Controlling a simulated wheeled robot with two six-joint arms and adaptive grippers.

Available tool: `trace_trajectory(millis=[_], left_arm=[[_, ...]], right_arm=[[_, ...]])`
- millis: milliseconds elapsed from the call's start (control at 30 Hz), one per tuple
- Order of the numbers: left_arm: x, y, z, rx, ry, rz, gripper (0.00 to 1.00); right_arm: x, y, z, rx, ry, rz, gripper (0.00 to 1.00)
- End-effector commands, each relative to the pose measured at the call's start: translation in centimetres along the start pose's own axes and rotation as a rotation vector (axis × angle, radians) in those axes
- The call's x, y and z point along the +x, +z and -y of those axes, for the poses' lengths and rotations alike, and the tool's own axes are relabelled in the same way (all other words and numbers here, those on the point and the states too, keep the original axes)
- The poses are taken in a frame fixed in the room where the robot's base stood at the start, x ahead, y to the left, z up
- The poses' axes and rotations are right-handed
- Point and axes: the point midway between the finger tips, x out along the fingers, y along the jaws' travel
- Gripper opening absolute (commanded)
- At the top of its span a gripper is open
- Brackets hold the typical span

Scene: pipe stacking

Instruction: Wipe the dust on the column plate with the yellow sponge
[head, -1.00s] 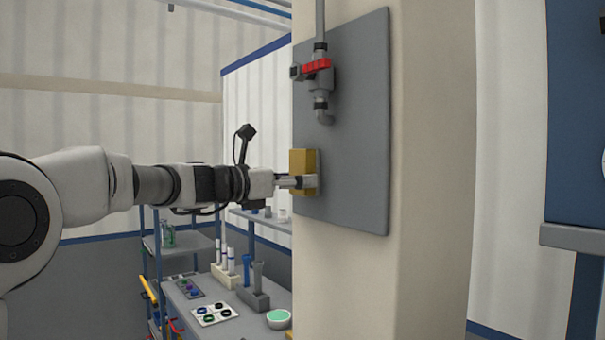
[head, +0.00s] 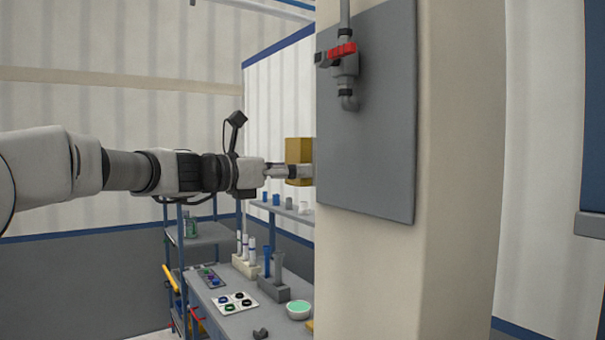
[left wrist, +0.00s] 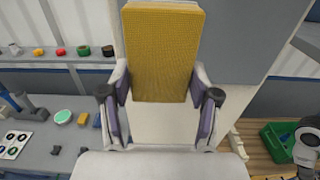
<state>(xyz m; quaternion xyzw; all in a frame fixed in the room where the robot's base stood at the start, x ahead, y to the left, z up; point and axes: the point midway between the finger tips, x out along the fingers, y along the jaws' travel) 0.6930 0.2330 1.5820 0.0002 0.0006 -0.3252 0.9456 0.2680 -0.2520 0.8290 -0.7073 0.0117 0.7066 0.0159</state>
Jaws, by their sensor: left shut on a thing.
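The yellow sponge (head: 298,151) is a blocky pad held upright in my left gripper (head: 298,172). The gripper is shut on it, with a finger on each side in the left wrist view (left wrist: 162,95), where the sponge (left wrist: 163,52) fills the upper middle. The grey column plate (head: 368,130) is fixed to the cream column. In the head view the sponge stands just left of the plate's left edge; whether they touch I cannot tell. The plate (left wrist: 250,45) shows right of the sponge in the left wrist view. No dust is discernible.
A pipe with a red-handled valve (head: 343,52) stands out from the plate's upper left. Below my left arm, a bench (head: 210,305) holds tube racks, a tray of rings and a green-filled bowl (head: 299,310). A green crate (left wrist: 279,140) lies at lower right in the wrist view.

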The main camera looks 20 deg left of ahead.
Motion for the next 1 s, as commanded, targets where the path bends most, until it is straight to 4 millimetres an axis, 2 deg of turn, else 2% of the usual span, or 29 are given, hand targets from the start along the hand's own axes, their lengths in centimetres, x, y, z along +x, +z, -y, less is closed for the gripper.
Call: trace_trajectory(millis=[267,600,1000], left_arm=[[-0.2,0.0,0.0,0.000,0.000,0.000,0.34],[-3.0,0.0,0.0,-0.001,0.001,0.001,0.34],[-3.0,0.0,0.0,0.000,0.000,0.000,0.34]], right_arm=[[0.0,0.0,0.0,0.000,0.000,0.000,0.41],[0.4,0.0,0.0,0.000,0.000,0.000,0.41],[0.3,0.0,0.0,0.000,0.000,0.000,0.41]])
